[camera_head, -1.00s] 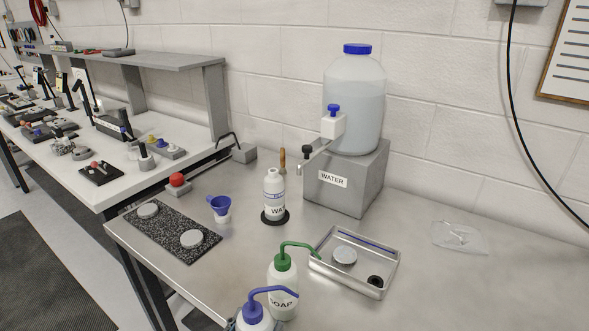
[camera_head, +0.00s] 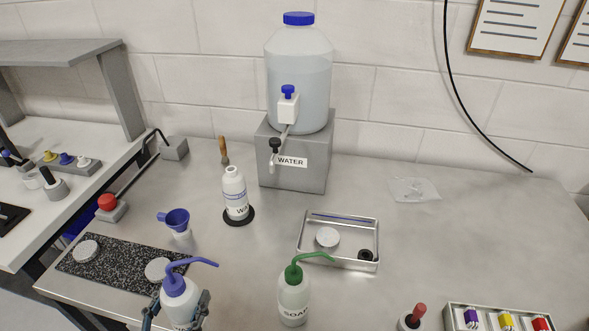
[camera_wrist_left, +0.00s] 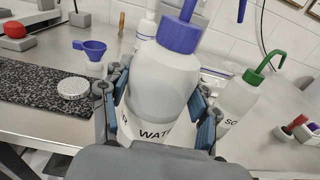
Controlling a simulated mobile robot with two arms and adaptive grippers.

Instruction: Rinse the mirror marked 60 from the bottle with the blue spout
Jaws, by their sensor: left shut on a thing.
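My left gripper (camera_head: 177,310) is shut on the white bottle with the blue spout (camera_head: 178,287), near the bottom of the head view. The left wrist view shows this bottle (camera_wrist_left: 165,85) between the fingers, with its label partly covered. Its spout points right in the head view. One round disc, the mirror in the tray (camera_head: 327,237), lies in a shallow metal tray (camera_head: 308,256). Two more discs lie on a black speckled mat (camera_head: 120,270): a left one (camera_head: 86,250) and one partly behind the held bottle (camera_head: 157,268). My right gripper is out of view.
A green-spout SOAP bottle (camera_head: 293,296) stands right of the held bottle. Behind are a blue funnel (camera_head: 175,221), another white bottle (camera_head: 235,192) on a black base and a water tank (camera_head: 298,80) with a tap. Coloured pieces (camera_head: 500,320) sit front right. The right bench is mostly clear.

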